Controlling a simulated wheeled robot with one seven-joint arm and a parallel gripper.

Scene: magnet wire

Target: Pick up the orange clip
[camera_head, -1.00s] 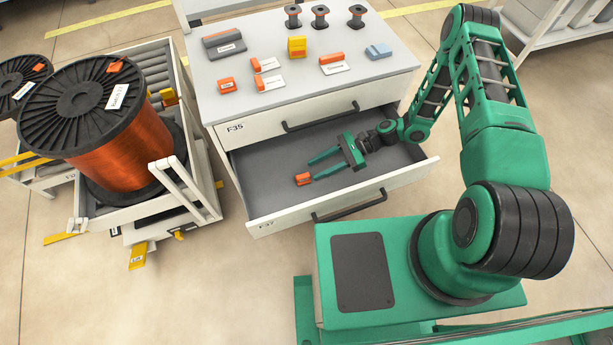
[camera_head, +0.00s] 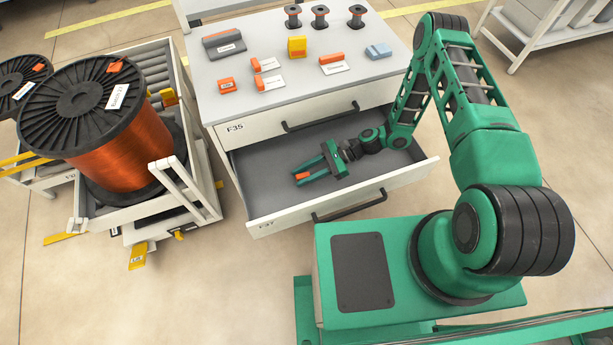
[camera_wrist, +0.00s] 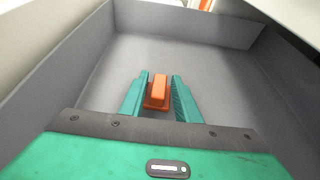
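The orange clip (camera_head: 302,176) lies in the open lower drawer (camera_head: 262,200), toward its front left part. My gripper (camera_head: 297,175) is down inside this drawer, pointing left. In the wrist view the orange clip (camera_wrist: 158,92) sits between the two green fingers of my gripper (camera_wrist: 160,88). The left finger is very close to the clip or touching it; a narrow gap shows at the right finger. The fingers are apart, and I see no firm hold on the clip.
The white cabinet (camera_head: 218,86) carries several orange clips, a yellow block (camera_head: 297,46), a blue-grey block (camera_head: 378,51) and small spools on top. The drawer walls surround my gripper closely. A large copper wire spool (camera_head: 115,140) stands on a cart at the left.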

